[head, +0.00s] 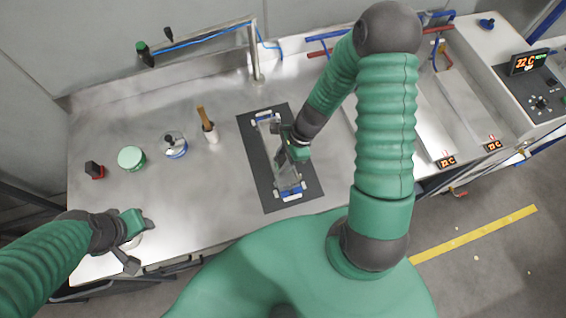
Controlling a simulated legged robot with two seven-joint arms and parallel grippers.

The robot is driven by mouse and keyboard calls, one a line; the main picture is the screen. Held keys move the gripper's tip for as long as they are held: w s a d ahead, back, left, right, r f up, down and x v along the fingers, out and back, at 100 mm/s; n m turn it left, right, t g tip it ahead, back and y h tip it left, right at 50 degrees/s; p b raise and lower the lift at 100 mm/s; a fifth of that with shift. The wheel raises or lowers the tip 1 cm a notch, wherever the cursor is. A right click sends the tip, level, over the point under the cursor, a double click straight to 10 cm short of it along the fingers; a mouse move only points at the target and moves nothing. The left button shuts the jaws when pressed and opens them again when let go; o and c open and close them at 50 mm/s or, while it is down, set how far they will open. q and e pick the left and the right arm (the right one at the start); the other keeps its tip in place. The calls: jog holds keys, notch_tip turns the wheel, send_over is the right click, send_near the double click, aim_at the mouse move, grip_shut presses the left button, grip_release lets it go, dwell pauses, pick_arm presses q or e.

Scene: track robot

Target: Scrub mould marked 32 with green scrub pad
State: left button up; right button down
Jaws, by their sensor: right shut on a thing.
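A long clear or metallic mould (270,140) with blue-and-white clamped ends lies on a black mat (255,165) in the middle of the steel bench; I cannot read a number on it. My right gripper (284,154) reaches down over the mould's middle. It is shut on a small dark-handled thing that looks like the scrub pad; its pad face and colour are mostly hidden by the gripper, and I cannot tell whether it touches the mould.
A tap (255,60) rises behind. Troughs and a control panel (540,90) are at right.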

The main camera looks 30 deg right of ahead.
jog(key=shift+w+d+p, duration=0.3)
jog(key=shift+w+p, duration=0.15)
jog(key=shift+w, duration=0.45)
jog(key=shift+w+d, duration=0.15)
jog(key=shift+w, duration=0.25)
jog(key=shift+w, duration=0.1)
jog(key=shift+w+d+f+p, duration=0.1)
jog(key=shift+w+p, duration=0.05)
jog(key=shift+w, duration=0.4)
jog(key=shift+w+d+f+p, duration=0.1)
jog(key=shift+w+p, duration=0.05)
jog(key=shift+w, duration=0.35)
